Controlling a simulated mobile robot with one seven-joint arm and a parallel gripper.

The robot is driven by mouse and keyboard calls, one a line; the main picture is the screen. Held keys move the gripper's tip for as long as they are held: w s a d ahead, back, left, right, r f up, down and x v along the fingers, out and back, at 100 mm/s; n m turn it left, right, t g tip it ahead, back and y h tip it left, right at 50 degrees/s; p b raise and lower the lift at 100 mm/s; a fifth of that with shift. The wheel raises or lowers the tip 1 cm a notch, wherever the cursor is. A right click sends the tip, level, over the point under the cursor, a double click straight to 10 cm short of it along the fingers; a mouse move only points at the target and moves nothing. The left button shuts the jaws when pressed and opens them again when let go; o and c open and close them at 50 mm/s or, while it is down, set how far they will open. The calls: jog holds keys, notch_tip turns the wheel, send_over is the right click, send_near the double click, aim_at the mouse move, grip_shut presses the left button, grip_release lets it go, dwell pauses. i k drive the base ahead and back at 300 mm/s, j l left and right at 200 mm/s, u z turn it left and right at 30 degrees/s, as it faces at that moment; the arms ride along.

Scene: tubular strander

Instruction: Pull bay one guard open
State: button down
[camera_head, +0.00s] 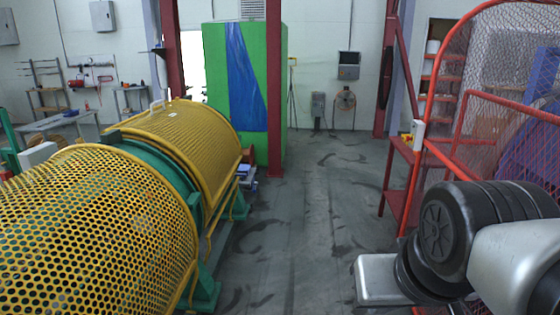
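Two yellow perforated guards curve over the strander at the left. The near guard (95,235) fills the lower left corner and is cut off by the picture edge. The far guard (190,140) lies beyond it and has a pale handle (157,104) near its top left. Both look lowered over the machine. I see no label telling which guard is bay one. A green frame section (160,170) shows between them. My arm is at the lower right, well apart from both guards, but my gripper's fingers do not show.
A clear grey floor aisle (305,215) runs beside the machine. A red-framed mesh enclosure (480,100) stands at the right. A green cabinet (265,75) and a red column (274,90) stand beyond the machine. A workbench (60,122) is at the back left.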

aim_at(211, 201)
jog(key=i, duration=1.55)
jog(key=i+u, duration=0.15)
jog(key=i, duration=1.4)
jog(key=i+j+z, duration=0.15)
jog(key=i, duration=0.2)
